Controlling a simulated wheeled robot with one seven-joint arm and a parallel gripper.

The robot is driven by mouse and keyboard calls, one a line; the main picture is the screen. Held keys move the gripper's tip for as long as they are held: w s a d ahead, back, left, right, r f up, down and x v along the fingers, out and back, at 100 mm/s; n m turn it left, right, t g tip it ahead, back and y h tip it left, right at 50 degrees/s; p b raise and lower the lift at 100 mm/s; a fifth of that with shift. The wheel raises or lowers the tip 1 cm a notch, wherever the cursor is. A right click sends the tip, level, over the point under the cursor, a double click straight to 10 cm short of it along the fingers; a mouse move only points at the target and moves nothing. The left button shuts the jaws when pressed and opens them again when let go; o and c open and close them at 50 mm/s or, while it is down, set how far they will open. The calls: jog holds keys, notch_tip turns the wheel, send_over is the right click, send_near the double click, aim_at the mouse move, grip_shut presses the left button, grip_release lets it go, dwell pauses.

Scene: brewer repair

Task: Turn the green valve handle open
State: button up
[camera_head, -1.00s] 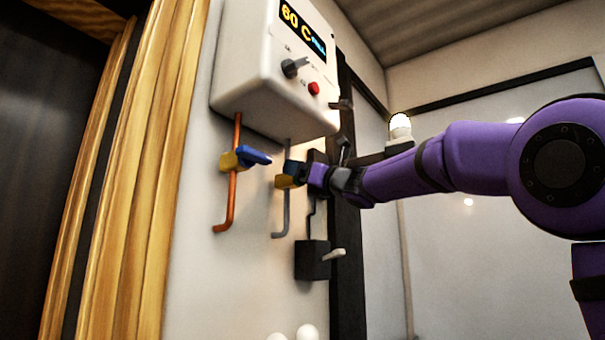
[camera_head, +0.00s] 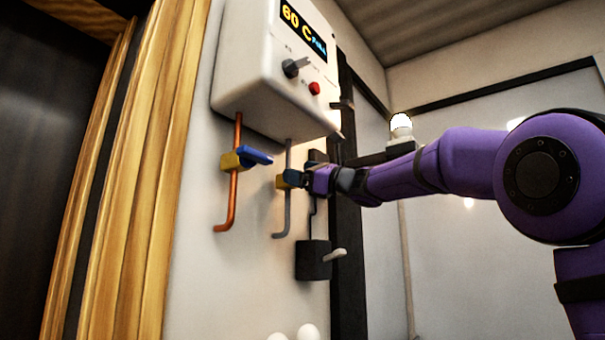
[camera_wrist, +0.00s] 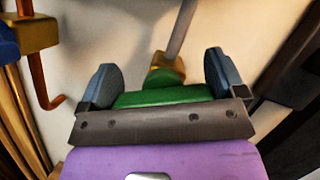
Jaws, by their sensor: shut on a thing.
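The green valve handle (camera_wrist: 162,96) lies crosswise between the two fingers of my gripper (camera_wrist: 160,80) in the wrist view. Its yellow valve body (camera_wrist: 166,72) sits on a grey pipe (camera_wrist: 182,30). In the head view the yellow body (camera_head: 280,182) shows on the grey pipe (camera_head: 288,215) under the white boiler. My gripper (camera_head: 294,178) is shut on the handle there and hides it. How far the handle is turned is hard to tell.
A blue-handled valve (camera_head: 254,156) on a copper pipe (camera_head: 233,200) is close on the left. The white boiler (camera_head: 270,80) hangs above, with a display, a knob and a red button. A dark box with a pale lever (camera_head: 314,260) is below right.

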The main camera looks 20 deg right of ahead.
jog(key=n+g, duration=0.1)
jog(key=n, duration=0.1)
jog(key=n+g, duration=0.1)
jog(key=n, duration=0.2)
jog(key=shift+s+a+f+y, duration=0.1)
jog(key=shift+f+y, duration=0.05)
jog(key=shift+y, duration=0.25)
jog(key=n+g, duration=0.1)
jog(key=n, duration=0.3)
jog(key=shift+a+f+g, duration=0.15)
jog(key=shift+f+g, duration=0.05)
jog(key=shift+g, duration=0.2)
jog(key=shift+s+f+n+g+h, duration=0.1)
jog(key=shift+n+g+h, duration=0.2)
jog(key=shift+n, duration=0.6)
jog(key=shift+w+f+n+g+h, duration=0.15)
jog(key=shift+n+g, duration=0.2)
jog(key=shift+n, duration=0.55)
jog(key=shift+s+f+n+g+h, duration=0.15)
jog(key=shift+n+g+h, duration=0.15)
jog(key=shift+n, duration=0.6)
jog(key=o, duration=0.6)
jog(key=shift+o, duration=0.2)
jog(key=v, duration=1)
jog(key=shift+s+d, duration=0.25)
jog(key=shift+d, duration=0.05)
